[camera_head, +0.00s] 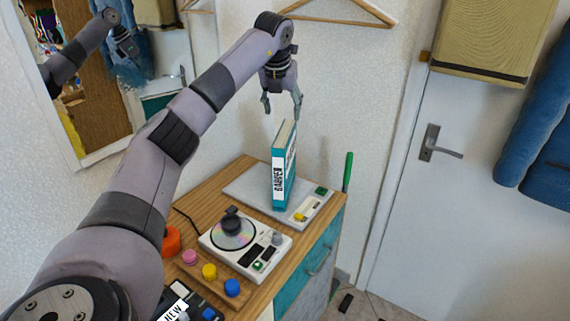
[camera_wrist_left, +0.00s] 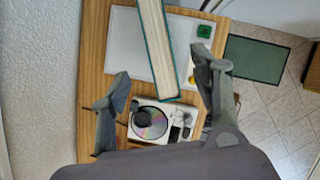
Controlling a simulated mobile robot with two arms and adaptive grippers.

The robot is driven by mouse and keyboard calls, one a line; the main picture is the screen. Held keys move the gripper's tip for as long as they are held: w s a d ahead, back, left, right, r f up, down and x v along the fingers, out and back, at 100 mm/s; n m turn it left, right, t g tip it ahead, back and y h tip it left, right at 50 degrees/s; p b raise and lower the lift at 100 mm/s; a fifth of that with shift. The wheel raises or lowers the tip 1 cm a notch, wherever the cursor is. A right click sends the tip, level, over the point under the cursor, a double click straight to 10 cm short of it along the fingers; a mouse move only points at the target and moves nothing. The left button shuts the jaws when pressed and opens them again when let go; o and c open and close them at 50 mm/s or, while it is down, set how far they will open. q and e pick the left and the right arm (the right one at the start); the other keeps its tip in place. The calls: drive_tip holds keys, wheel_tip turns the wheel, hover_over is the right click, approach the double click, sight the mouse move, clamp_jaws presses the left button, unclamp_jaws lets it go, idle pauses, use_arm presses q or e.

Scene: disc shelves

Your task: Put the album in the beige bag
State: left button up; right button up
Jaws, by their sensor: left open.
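The album (camera_head: 285,168) is a teal, book-like block with pale page edges and a white label. It stands upright on a flat grey-white device on the wooden cabinet. My left gripper (camera_head: 282,106) is open, pointing down just above the album's top edge. In the left wrist view, the album (camera_wrist_left: 156,45) runs between the open fingers, which appear apart from it. A beige bag (camera_head: 487,38) hangs at the top right in front of the white door; its top is cut off. My right gripper is not in view.
The cabinet (camera_head: 213,190) also holds the grey-white device (camera_head: 245,185), a disc player (camera_head: 245,245) and several coloured knobs. A green-handled tool (camera_head: 347,170) stands at its right edge. A mirror (camera_head: 92,100) hangs at left, a wooden hanger (camera_head: 340,20) above. Blue clothing (camera_head: 540,120) hangs at right.

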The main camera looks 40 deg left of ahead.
sight(284, 134)
use_arm(q)
drive_tip(key=p+x, duration=0.2)
drive_tip(key=x, duration=0.6)
drive_tip(key=shift+w+f, duration=0.1)
drive_tip(key=shift+f, duration=0.05)
drive_tip(key=x, duration=0.1)
drive_tip(key=p+x, duration=0.1)
drive_tip(key=x, duration=0.1)
drive_tip(key=p+x, duration=0.1)
drive_tip(key=shift+f, duration=0.5)
drive_tip(key=shift+a+f, duration=0.1)
drive_tip(key=shift+f, duration=0.15)
drive_tip(key=shift+f, duration=0.25)
drive_tip(key=shift+c, duration=0.2)
clamp_jaws()
